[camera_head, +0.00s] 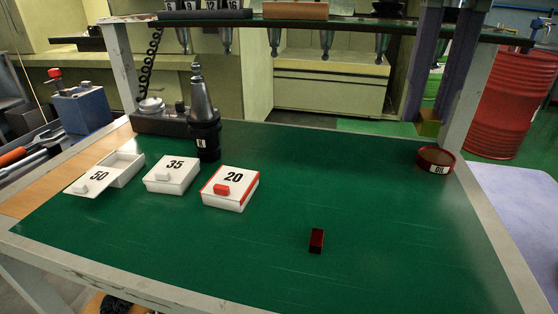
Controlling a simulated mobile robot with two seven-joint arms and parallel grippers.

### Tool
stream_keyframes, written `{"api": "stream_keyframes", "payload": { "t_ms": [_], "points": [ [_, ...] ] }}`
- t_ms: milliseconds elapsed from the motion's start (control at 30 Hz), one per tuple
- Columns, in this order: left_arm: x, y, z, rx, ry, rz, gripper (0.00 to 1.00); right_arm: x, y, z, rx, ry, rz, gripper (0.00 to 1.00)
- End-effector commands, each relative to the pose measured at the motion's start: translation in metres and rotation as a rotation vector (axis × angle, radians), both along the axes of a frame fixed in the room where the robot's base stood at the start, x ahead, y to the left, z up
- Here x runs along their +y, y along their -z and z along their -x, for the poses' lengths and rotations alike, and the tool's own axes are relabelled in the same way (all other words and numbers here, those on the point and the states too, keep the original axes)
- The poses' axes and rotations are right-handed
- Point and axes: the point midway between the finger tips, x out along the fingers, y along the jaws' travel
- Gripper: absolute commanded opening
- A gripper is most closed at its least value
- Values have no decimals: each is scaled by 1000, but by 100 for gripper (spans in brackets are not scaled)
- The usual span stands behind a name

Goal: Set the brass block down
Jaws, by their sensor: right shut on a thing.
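My right gripper (428,116) comes down from the top edge at the right, with two long purple-grey fingers. It is shut on a small olive-yellow brass block (428,125), whose lower part shows between the fingertips. The block appears near the cart's back right post, with no clear contact with the green mat (340,180). How high it hangs is hard to tell. My left gripper is not in view.
A dark red block (316,240) stands on the mat. White boxes marked 50 (122,169), 35 (171,175) and 20 (231,188) are at left. A black tool holder (205,130) stands behind. A red tin (436,159) is at back right. The mat's right side is mostly clear.

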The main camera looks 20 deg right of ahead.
Motion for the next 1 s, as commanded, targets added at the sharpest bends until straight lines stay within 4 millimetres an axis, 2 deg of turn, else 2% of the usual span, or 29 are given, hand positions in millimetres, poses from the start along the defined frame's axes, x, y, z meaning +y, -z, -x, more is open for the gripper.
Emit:
{"api": "stream_keyframes", "payload": {
  "t_ms": [33,200,400,500,667,900,1000],
  "points": [
    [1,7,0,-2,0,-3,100,0,18,1,5,-1,0,0],
    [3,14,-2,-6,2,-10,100,-1,68,2,7,0,2,0],
    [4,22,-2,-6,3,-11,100,-1,119,1,4,1,1,0],
    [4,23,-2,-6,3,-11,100,0,132,1,1,-1,0,0],
    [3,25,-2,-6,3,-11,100,-1,142,0,0,0,1,0],
    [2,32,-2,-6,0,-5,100,-1,178,1,2,-1,1,0],
    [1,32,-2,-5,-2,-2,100,-1,181,1,0,-2,1,0]
  ]
}}
